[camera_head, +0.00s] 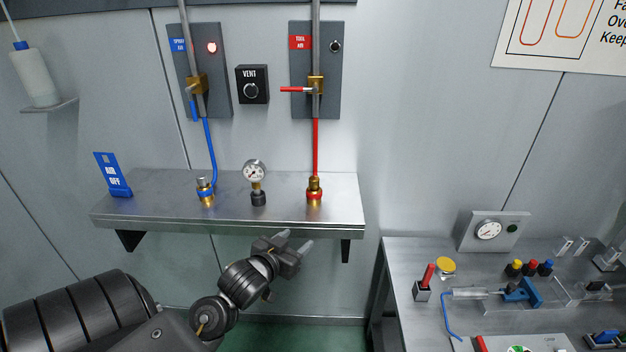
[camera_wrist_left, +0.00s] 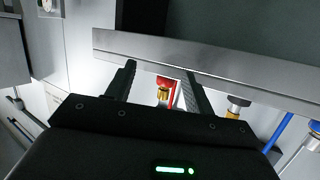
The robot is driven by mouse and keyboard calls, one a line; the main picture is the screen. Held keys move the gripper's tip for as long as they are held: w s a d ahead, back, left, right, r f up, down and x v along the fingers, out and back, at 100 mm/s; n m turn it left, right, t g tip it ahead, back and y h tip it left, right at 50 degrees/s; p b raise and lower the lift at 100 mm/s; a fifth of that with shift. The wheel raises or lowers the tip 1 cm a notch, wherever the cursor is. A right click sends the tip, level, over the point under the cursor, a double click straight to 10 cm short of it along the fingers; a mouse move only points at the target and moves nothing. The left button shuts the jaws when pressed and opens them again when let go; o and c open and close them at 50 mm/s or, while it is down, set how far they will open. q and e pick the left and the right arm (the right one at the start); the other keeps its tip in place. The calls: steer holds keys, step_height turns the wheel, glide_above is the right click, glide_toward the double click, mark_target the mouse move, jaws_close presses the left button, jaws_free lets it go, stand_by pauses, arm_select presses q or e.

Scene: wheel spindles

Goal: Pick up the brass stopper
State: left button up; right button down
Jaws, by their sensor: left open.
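Three small brass fittings stand on the metal shelf (camera_head: 150,210); I cannot tell which, if any, is the brass stopper. One has a red collar and red hose (camera_head: 314,190), one a blue collar and blue hose (camera_head: 206,192), and one carries a round gauge (camera_head: 255,172). My left gripper (camera_head: 297,240) is in front of and below the shelf's front edge, to the right of its middle, open and empty. In the left wrist view, the red-collared fitting (camera_wrist_left: 163,90) shows beyond and between the spread fingers, with a gap. My right gripper is not in view.
A blue AIR OFF sign (camera_head: 112,176) stands at the shelf's left end. Valve panels (camera_head: 316,70) and a VENT knob (camera_head: 252,84) are on the wall above. A bench at right holds a yellow disc (camera_head: 445,265), a blue-handled tool (camera_head: 521,292) and other small items.

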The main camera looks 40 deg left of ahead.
mark_target(311, 185)
arm_select(q)
steer(key=w+a+r+t, duration=0.1)
steer(key=w+r, duration=0.1)
steer(key=w+a+r+t, duration=0.1)
steer(key=w+a+r, duration=0.1)
steer(key=w+r, duration=0.1)
steer(key=w+a+r+t+p, duration=0.1)
steer(key=w+r, duration=0.2)
steer(key=shift+a, duration=0.3)
steer(key=shift+w+r, duration=0.1)
steer(key=shift+w, duration=0.05)
steer(key=w, duration=0.1)
steer(key=w+p, duration=0.2)
steer(key=shift+w+a, duration=0.25)
steer(key=shift+w, duration=0.1)
steer(key=shift+w+a+f, duration=0.1)
steer(key=shift+w+f, duration=0.15)
steer(key=shift+w, duration=0.25)
steer(key=c, duration=1.1)
steer(key=shift+r, duration=0.1)
